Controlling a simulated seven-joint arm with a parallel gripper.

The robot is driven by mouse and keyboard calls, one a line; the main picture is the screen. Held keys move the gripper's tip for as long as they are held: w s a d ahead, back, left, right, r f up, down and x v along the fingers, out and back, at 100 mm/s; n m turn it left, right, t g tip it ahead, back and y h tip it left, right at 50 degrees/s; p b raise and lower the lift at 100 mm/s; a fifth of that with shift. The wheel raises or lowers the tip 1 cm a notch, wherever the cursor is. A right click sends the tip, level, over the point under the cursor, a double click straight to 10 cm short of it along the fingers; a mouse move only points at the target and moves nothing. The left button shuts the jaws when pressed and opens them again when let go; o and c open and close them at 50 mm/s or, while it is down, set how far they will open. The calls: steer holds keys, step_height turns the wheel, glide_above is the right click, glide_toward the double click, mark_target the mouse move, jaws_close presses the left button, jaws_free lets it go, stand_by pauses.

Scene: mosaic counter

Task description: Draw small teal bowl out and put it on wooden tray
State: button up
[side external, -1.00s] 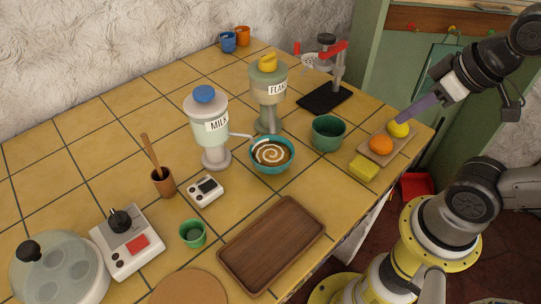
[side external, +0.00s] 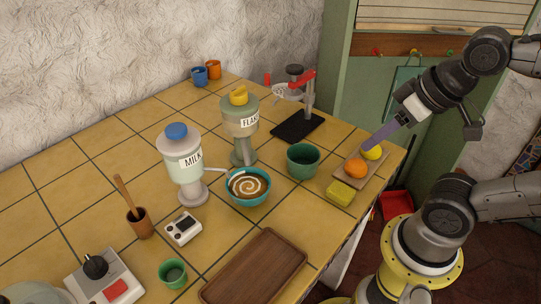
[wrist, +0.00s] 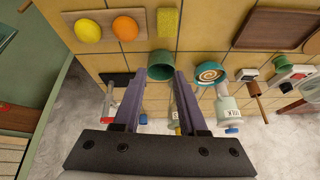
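The small teal bowl (side external: 262,193) stands on the tiled counter with brown contents and a pale swirl on top. A spoon-like pale spout or handle from the milk dispenser side reaches its rim. The bowl also shows right of my fingers in the wrist view (wrist: 197,75). The wooden tray (side external: 255,268) is an empty dark rectangle at the counter's front; it shows top right in the wrist view (wrist: 272,30). My gripper (side external: 368,146) is raised over the fruit board at the right, apart from the bowl. Its purple fingers are parted and empty in the wrist view (wrist: 168,68).
The milk dispenser (side external: 184,166) and flakes dispenser (side external: 243,128) stand behind the bowl. A green pot (side external: 303,163) and yellow sponge (side external: 341,193) are to its right. An orange (side external: 355,168) and lemon (side external: 374,152) lie below my gripper. A green cup (side external: 172,274) is left of the tray.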

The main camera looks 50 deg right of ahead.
steer(key=w+a+r+m, duration=0.35)
steer(key=w+m, duration=0.35)
steer(key=m, duration=0.4)
steer(key=w+a+f+m+g+y, duration=0.1)
steer(key=w+a+f+g, duration=0.2)
steer(key=a, duration=0.6)
steer(key=w+f, duration=0.1)
steer(key=w, duration=0.1)
steer(key=shift+w, duration=0.4)
steer(key=shift+d+f, duration=0.1)
steer(key=shift+f, duration=0.05)
glide_toward(249, 190)
steer(key=s+f, duration=0.2)
steer(key=f, duration=0.1)
steer(key=s+f, duration=0.1)
steer(key=f, duration=0.1)
steer(key=shift+s+a+f, duration=0.15)
steer(key=shift+a+f, duration=0.05)
steer(key=shift+a, duration=0.15)
steer(key=shift+c, duration=0.4)
jaws_close()
